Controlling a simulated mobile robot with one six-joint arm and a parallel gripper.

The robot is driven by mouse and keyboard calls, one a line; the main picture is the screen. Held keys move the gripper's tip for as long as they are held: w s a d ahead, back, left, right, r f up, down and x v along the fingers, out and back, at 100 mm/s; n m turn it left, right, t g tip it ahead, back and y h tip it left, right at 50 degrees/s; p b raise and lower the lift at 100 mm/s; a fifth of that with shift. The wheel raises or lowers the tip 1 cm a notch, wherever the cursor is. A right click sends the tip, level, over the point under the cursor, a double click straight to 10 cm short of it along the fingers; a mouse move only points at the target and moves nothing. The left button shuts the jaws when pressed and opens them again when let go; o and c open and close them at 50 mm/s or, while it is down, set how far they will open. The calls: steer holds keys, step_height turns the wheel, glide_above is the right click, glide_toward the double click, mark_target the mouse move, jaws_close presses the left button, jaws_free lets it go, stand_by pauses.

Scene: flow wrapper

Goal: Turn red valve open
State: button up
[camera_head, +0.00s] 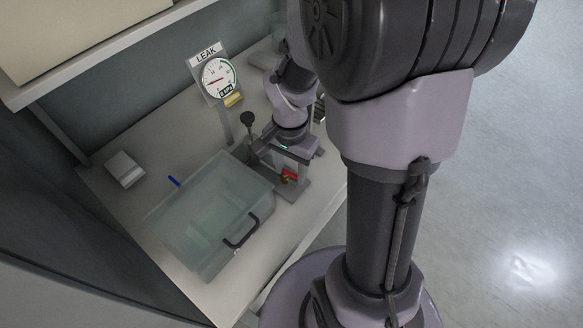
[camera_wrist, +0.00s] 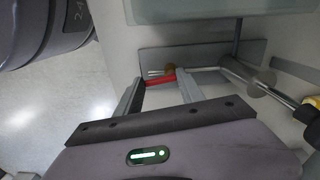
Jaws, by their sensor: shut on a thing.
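The red valve (camera_head: 290,174) sits low on a grey plate at the right end of the clear tank, partly hidden by my gripper in the head view. In the wrist view its red handle (camera_wrist: 160,81) lies crosswise between my two fingertips, beside a small brass-coloured part. My gripper (camera_wrist: 160,78) is shut on the red handle, with one finger at each end of it. In the head view my gripper (camera_head: 287,167) reaches down over the valve from behind. How far the valve is turned cannot be told.
A clear tank (camera_head: 187,240) with a black handle stands left of the valve. A gauge marked LEAK (camera_head: 216,77) stands behind on a post. A black-knobbed lever (camera_head: 247,119) rises close to my gripper. A small white box (camera_head: 124,169) lies at the bench's left.

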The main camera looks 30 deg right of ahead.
steer(key=shift+a+m, duration=0.1)
steer(key=shift+m, duration=0.5)
steer(key=o, duration=1.4)
steer(key=shift+c, duration=0.2)
step_height(320, 180, up, 18)
steer(key=p, duration=0.7)
steer(key=shift+f, duration=0.25)
